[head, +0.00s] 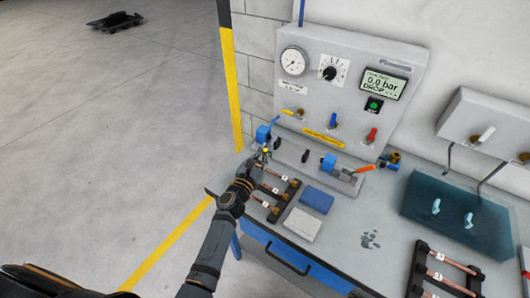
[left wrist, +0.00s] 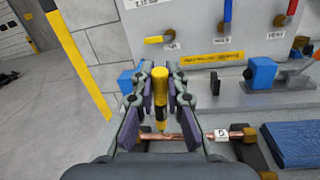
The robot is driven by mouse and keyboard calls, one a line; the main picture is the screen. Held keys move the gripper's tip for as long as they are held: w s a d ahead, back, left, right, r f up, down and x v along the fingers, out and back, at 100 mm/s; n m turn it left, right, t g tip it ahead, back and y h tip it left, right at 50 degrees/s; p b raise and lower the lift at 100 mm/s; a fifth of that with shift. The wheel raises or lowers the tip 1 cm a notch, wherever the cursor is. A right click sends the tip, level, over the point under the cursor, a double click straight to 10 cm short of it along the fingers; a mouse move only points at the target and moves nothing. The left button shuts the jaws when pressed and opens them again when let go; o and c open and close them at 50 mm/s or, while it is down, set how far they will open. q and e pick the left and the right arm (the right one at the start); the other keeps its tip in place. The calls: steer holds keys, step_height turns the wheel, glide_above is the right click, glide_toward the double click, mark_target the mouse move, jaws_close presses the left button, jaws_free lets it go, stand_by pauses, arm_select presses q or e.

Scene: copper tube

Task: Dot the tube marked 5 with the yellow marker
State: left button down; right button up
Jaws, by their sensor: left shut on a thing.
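My left gripper (head: 262,160) is at the left end of the bench, above the near rack. In the left wrist view the gripper (left wrist: 159,108) is shut on the yellow marker (left wrist: 160,86), which stands upright with its tip down. A copper tube (left wrist: 184,136) lies just below the tip, with a white tag (left wrist: 222,134) that seems to read 5. The tip looks very close to the tube; I cannot tell if they touch. In the head view, tagged copper tubes (head: 278,191) lie across the dark rack (head: 285,208). My right gripper is not in view.
A grey test panel (head: 345,75) with a gauge, display and levers stands behind. Blue clamps (head: 328,160) sit in front of it. A blue cloth (head: 316,200) and white pad (head: 302,225) lie right of the rack. Another tube rack (head: 440,272) is at the lower right.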

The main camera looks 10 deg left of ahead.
arm_select(q)
steer(key=shift+f+b, duration=0.4)
steer(key=shift+b, duration=0.05)
stand_by(0.4)
stand_by(0.3)
step_height(320, 180, up, 6)
steer(key=s+p, duration=0.1)
steer(key=p, duration=0.4)
steer(key=shift+s+d+p, duration=0.15)
steer(key=shift+d+p, duration=0.15)
steer(key=shift+p, duration=0.05)
steer(key=shift+f, duration=0.15)
